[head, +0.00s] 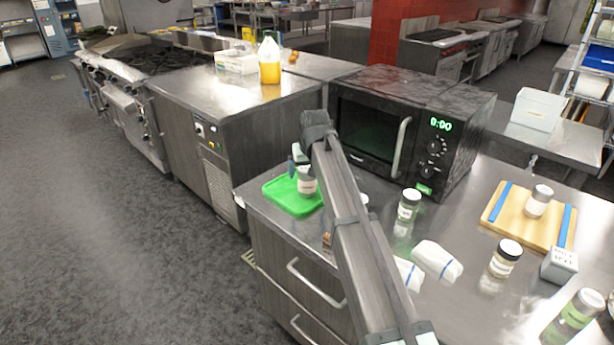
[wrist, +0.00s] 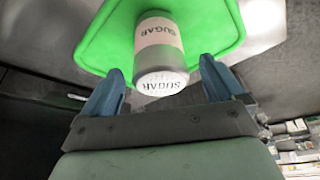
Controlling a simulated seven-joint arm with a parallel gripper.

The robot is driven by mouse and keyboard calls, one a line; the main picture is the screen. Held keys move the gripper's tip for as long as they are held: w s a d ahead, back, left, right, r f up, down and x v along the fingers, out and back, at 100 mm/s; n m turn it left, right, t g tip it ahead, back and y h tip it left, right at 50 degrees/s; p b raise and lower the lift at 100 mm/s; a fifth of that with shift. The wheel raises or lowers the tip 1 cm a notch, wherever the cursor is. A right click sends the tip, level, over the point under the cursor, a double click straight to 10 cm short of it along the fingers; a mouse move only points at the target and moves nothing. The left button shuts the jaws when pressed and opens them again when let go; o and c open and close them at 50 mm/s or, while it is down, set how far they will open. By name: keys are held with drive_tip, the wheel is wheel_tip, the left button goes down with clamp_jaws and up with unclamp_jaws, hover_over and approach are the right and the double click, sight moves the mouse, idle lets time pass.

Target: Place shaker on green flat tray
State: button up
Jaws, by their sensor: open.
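The green flat tray (head: 290,199) lies near the left front corner of the steel counter. My gripper (head: 300,158) is at the tray, right by the sugar shaker. In the wrist view my gripper (wrist: 160,85) is open, with a blue finger on each side of the shaker's lid end and gaps on both sides. My arm hides part of the counter behind it.
A black microwave (head: 400,130) stands behind the tray. To the right are a green-labelled shaker (head: 408,205), folded white cloths (head: 437,262), another jar (head: 505,258), a wooden board (head: 510,215) with a shaker (head: 538,201) on it, and a small grey box (head: 559,265).

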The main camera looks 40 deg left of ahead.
drive_tip(key=v, duration=0.8)
